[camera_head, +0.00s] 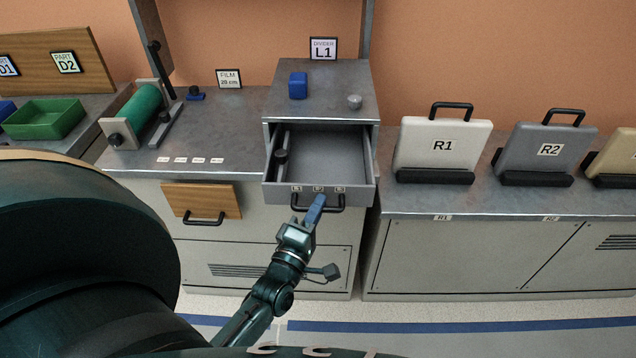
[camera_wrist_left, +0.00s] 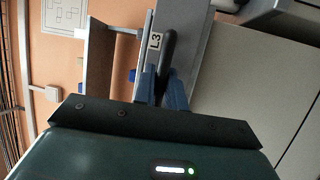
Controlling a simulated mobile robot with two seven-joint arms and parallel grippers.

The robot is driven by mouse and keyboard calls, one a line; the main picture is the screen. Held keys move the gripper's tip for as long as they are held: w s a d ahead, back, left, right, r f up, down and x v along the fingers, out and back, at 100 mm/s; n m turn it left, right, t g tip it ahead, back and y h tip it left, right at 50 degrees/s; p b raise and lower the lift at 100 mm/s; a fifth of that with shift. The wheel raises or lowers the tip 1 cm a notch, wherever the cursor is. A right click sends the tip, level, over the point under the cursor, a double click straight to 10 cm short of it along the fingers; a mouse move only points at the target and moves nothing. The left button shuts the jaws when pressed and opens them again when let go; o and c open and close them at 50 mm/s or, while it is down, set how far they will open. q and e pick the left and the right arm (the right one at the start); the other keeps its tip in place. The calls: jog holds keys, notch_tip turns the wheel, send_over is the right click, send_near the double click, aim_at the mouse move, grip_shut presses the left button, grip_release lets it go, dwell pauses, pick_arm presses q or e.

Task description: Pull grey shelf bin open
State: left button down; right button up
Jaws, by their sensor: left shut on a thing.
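The grey shelf bin (camera_head: 330,165) is a drawer-like box that stands pulled out of the grey housing (camera_head: 335,92) on the bench. Its inside shows, with a dark rod-like part (camera_head: 281,155) along its left wall. Small labels sit on its front edge, above a black bar handle (camera_head: 328,205). My left gripper (camera_head: 315,211) is shut on this handle with its blue fingers. In the left wrist view the fingers (camera_wrist_left: 162,88) close around the black handle (camera_wrist_left: 169,52), beside a label reading L3. My right gripper is not in view.
A blue block (camera_head: 298,86) and a small grey knob (camera_head: 354,102) sit on the housing. A wooden-fronted drawer (camera_head: 202,201) is at lower left. A green roller (camera_head: 138,112) and green tray (camera_head: 45,119) stand left. Cases R1 (camera_head: 443,145) and R2 (camera_head: 545,150) stand right.

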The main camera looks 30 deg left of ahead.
pick_arm(q)
jog(key=shift+s+d, duration=0.3)
jog(key=shift+s, duration=0.25)
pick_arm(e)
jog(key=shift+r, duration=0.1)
pick_arm(q)
jog(key=c, duration=1.7)
grip_release()
jog(key=shift+c, duration=0.2)
jog(key=b+v, duration=0.1)
jog(key=v, duration=1.2)
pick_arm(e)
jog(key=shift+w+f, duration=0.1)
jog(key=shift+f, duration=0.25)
